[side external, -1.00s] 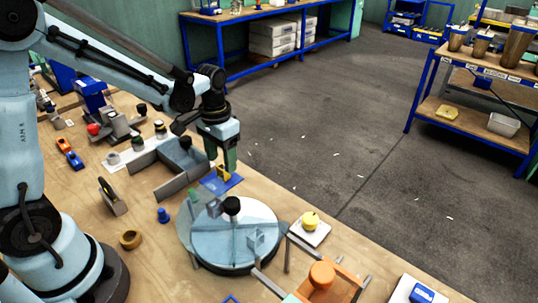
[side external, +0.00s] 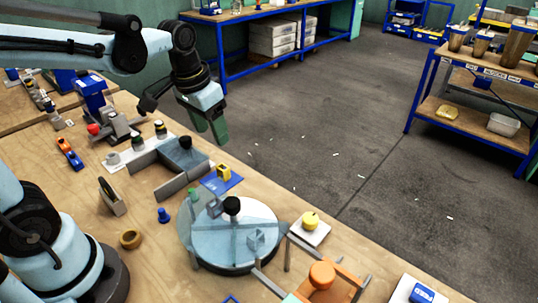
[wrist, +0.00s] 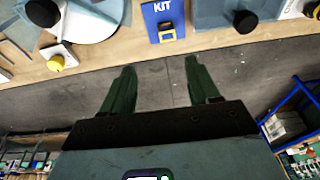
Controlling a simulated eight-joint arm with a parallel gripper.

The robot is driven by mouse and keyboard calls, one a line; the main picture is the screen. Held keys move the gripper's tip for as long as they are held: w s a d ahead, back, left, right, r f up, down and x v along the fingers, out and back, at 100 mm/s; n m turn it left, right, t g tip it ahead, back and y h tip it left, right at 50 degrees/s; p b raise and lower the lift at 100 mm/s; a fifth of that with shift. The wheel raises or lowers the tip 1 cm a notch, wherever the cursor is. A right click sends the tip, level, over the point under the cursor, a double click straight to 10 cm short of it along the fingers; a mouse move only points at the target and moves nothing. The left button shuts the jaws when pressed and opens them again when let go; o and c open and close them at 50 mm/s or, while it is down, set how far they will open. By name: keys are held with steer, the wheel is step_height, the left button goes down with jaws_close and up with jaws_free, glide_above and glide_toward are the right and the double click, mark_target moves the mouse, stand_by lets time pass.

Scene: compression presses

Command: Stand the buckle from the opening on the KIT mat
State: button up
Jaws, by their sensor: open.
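The yellow buckle (side external: 223,172) stands upright on the blue KIT mat (side external: 232,186). In the wrist view the buckle (wrist: 167,31) shows as a yellow frame near the edge of the mat (wrist: 151,24), by the white letters KIT. My gripper (side external: 208,138) is raised above and behind the mat, apart from the buckle. In the wrist view my gripper (wrist: 160,62) has its two green fingers spread wide with only floor between them. It is open and empty.
A round clear-covered turntable (side external: 232,240) with a black knob stands in front of the mat. Grey walls (side external: 170,187) and a grey-blue block (side external: 183,158) stand left of it. A yellow knob on a white plate (side external: 310,228) is to the right. The table edge runs close behind the mat.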

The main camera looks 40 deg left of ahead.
steer(key=shift+s+d+f+t, duration=0.1)
steer(key=shift+s+d+t, duration=0.3)
steer(key=shift+s+t, duration=0.45)
steer(key=shift+s+d+f+t, duration=0.15)
steer(key=shift+s+d+t, duration=0.25)
steer(key=shift+s+t, duration=0.45)
steer(key=shift+s+d+f+t, duration=0.1)
steer(key=shift+s+d+t, duration=0.3)
steer(key=shift+s+t, duration=0.4)
